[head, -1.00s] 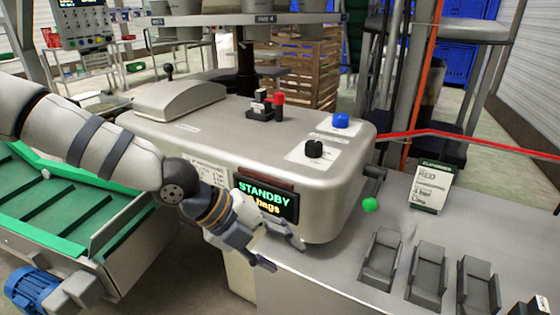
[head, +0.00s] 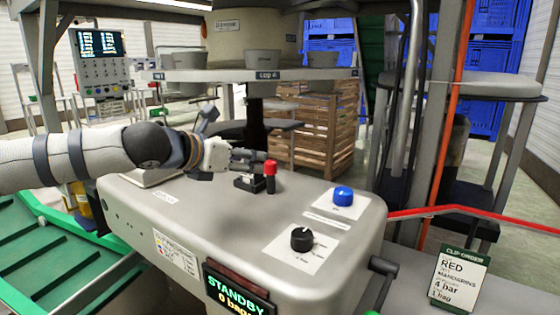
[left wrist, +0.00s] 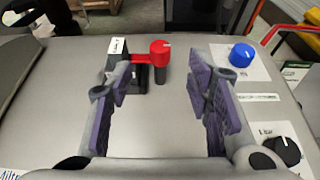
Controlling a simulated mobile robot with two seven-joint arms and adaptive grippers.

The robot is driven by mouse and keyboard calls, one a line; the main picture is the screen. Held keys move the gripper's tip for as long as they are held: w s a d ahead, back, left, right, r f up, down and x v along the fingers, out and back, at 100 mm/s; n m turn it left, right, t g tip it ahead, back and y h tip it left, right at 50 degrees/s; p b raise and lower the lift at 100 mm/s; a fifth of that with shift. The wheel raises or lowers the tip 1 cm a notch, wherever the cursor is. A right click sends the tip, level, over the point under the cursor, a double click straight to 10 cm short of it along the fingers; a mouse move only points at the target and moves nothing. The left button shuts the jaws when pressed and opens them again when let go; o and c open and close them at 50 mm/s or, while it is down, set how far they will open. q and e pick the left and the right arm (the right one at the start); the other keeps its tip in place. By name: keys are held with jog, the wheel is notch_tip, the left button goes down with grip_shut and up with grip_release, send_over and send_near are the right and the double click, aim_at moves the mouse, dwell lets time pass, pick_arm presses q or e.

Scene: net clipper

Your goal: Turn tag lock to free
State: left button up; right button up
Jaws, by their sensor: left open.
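The likely tag lock is a red-capped post (head: 270,168) beside a black block (head: 249,183) on top of the grey machine; its lettering is too small to read. In the left wrist view the red cap (left wrist: 160,47) has a red arm reaching left to the block (left wrist: 131,70). My left gripper (head: 240,150) is open and empty, just left of the block in the head view. In the left wrist view its fingers (left wrist: 160,85) are spread wide, with the red cap beyond and between them. No contact with the cap shows. My right gripper is out of view.
A blue knob (head: 343,196) and a black knob (head: 302,239) stand on the machine top (head: 215,222), to the right. The display (head: 236,292) reads STANDBY. An order card (head: 460,276) stands at the right. A grey ring shelf (head: 195,75) hangs behind.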

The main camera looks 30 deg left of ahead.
aim_at(269, 163)
pick_arm(q)
jog(key=x, duration=0.3)
jog(key=shift+w+f, duration=0.2)
jog(key=shift+f, duration=0.2)
jog(key=x, duration=0.2)
jog(key=b+x, duration=0.1)
jog(key=x, duration=0.1)
jog(key=b+x, duration=0.1)
jog(key=x, duration=0.1)
jog(key=shift+s+f, duration=0.15)
jog(key=shift+f, duration=0.1)
jog(key=shift+w+d+r, duration=0.1)
jog(key=shift+w+r, duration=0.05)
jog(key=shift+w, duration=0.3)
jog(key=shift+r, duration=0.2)
grip_shut()
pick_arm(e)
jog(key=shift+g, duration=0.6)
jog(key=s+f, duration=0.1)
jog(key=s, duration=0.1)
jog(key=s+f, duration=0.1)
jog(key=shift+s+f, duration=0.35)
